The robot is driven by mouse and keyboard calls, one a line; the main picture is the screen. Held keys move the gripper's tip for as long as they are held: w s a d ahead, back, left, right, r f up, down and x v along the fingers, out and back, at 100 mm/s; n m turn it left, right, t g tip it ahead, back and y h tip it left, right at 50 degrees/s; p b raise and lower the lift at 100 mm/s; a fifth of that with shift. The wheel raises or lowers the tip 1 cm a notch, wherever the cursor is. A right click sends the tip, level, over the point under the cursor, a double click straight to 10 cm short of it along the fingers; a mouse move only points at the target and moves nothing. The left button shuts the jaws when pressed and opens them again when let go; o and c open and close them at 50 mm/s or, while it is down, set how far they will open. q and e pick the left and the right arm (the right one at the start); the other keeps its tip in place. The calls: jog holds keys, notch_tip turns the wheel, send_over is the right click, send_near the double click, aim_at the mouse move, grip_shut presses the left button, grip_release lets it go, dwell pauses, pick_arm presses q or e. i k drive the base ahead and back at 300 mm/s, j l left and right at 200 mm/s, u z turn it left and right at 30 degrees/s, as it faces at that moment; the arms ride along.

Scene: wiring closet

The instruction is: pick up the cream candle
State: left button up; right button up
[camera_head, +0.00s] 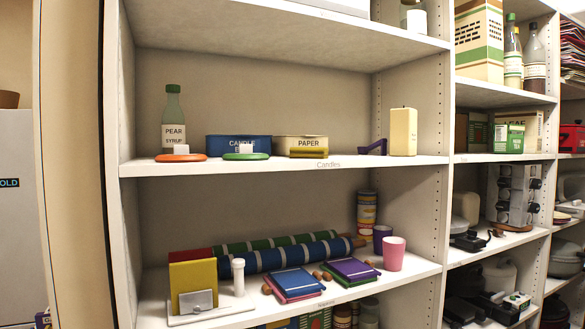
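A cream candle (403,132), a square upright block with a small wick-like tip on top, stands at the right end of the upper shelf (230,166), near the front edge. The shelf edge is labelled "Candles". The candle's front is unobstructed. Neither of my grippers is in view.
Beside the candle on its left lies a small purple object (373,147). An upright divider (436,120) stands to the right.

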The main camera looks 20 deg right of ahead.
aim_at(403, 133)
jog(key=z, duration=1.25)
